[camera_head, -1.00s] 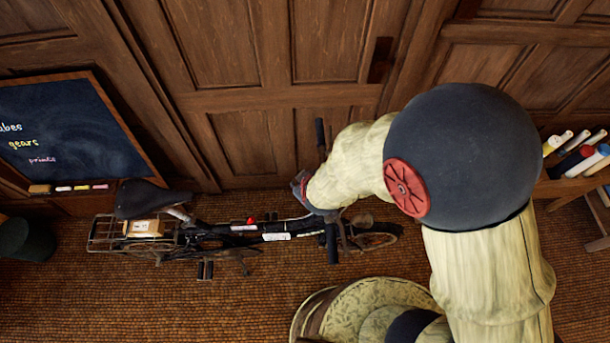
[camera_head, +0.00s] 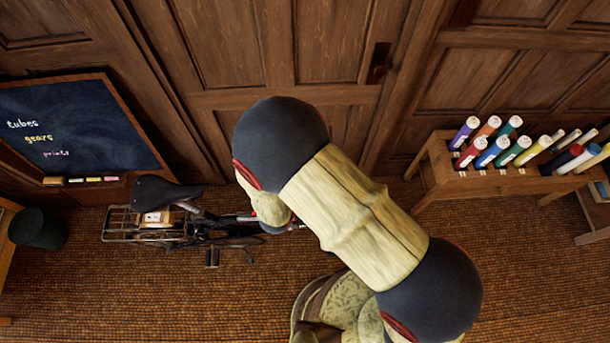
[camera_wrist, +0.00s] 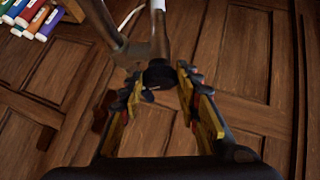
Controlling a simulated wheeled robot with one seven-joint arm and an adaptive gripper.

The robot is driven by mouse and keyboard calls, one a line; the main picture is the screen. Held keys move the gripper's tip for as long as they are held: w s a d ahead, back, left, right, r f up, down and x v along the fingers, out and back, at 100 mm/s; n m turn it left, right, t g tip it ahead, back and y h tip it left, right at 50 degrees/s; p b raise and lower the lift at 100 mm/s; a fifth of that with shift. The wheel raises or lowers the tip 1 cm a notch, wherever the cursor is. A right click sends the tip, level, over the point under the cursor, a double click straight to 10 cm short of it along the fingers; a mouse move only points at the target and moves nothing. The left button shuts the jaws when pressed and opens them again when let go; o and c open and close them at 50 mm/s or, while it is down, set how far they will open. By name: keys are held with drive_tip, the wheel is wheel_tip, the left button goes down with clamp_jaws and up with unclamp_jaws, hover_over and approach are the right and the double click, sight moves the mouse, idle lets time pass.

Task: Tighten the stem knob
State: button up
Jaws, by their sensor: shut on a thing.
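The bicycle (camera_head: 228,229) stands along the door, saddle to the left. My arm covers its front end and handlebar in the head view. In the wrist view, the stem knob (camera_wrist: 158,76) is a dark, round piece at the end of a brownish metal tube (camera_wrist: 126,50). My gripper (camera_wrist: 161,82) has its fingertips on either side of this knob and is shut on it. The fingers' yellow inner pads show. In the head view my gripper is mostly hidden behind my arm.
A wooden rack (camera_head: 440,170) of coloured tubes stands at the right. A chalkboard (camera_head: 75,130) leans at the left, with a dark bin (camera_head: 38,229) below it. Wooden panelling (camera_head: 330,45) rises close behind the bicycle. Woven floor in front is partly clear.

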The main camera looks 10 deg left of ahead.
drive_tip(key=shift+w+a+m+h+p, duration=0.15)
drive_tip(key=shift+m+h+p, duration=0.35)
drive_tip(key=shift+m+h, duration=0.5)
drive_tip(key=shift+s+a+m+h+p, duration=0.15)
drive_tip(key=shift+m+h+p, duration=0.45)
drive_tip(key=shift+m, duration=0.7)
drive_tip(key=shift+w, duration=0.1)
drive_tip(key=o, duration=1.2)
drive_tip(key=shift+c, duration=0.2)
drive_tip(key=shift+f, duration=0.1)
drive_tip(key=v, duration=1.2)
drive_tip(key=shift+a+f, duration=0.15)
